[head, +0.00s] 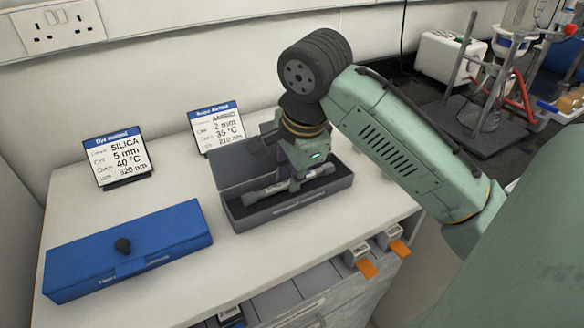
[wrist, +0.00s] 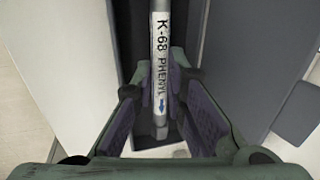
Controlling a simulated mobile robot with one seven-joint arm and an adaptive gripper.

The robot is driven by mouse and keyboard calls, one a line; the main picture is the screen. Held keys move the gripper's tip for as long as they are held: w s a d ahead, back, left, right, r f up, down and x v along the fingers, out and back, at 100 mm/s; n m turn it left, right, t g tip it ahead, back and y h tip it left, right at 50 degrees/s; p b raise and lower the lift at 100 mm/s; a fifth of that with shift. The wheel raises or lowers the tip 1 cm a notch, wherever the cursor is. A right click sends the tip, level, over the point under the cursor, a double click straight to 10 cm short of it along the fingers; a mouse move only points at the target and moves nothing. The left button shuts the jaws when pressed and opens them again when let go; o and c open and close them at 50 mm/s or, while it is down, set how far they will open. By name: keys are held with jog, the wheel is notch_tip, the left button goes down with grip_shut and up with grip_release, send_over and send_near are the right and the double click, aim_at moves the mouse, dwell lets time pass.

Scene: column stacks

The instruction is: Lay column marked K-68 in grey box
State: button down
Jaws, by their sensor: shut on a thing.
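The column marked K-68 PHENYL (wrist: 161,50) is a thin metal tube with a white label and a blue arrow. In the head view the column (head: 262,192) lies level along the open grey box (head: 285,208), within its walls. I cannot tell whether it touches the box floor. My gripper (head: 296,182) points down into the grey box and is shut on the column. In the wrist view its fingers (wrist: 166,95) stand on both sides of the tube. The gripper hides part of the column and of the raised lid behind.
A closed blue box (head: 160,250) with a black knob stands to the left. Two cards, a SILICA card (head: 118,158) and another card (head: 217,127), stand behind. Drawers with orange tabs (head: 367,268) are below the bench top. Glassware on a stand (head: 490,85) is at the far right.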

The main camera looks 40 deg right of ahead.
jog(key=shift+f, duration=0.5)
dwell(0.5)
jog(key=c, duration=1.5)
grip_release()
jog(key=shift+c, duration=0.2)
jog(key=v, duration=1.2)
